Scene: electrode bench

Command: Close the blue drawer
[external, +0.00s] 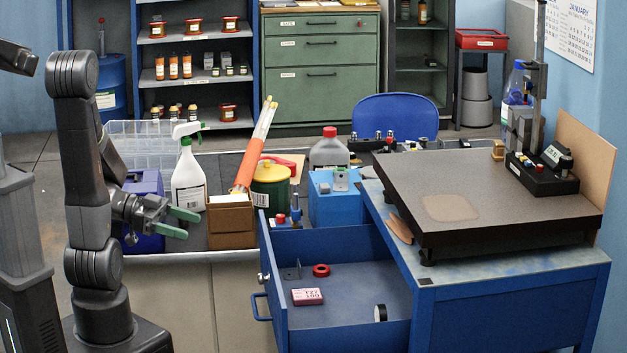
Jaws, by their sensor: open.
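The blue drawer (389,260) is pulled far out of the blue bench (500,312) on the right. Its front panel with a blue loop handle (259,307) faces left, towards my arm. Inside the drawer lie a small pink-and-white box (307,297), a red ring (321,270), a black-and-white round piece (380,313) and a small grey bracket. My gripper (190,223) has green fingertips and is open and empty.
A brown box (231,222) holding an orange tube, a white spray bottle (188,178) and a dark blue container (145,190) stand on the counter behind my gripper. A dark surface plate (490,185) covers the bench top. The space left of the drawer handle looks clear.

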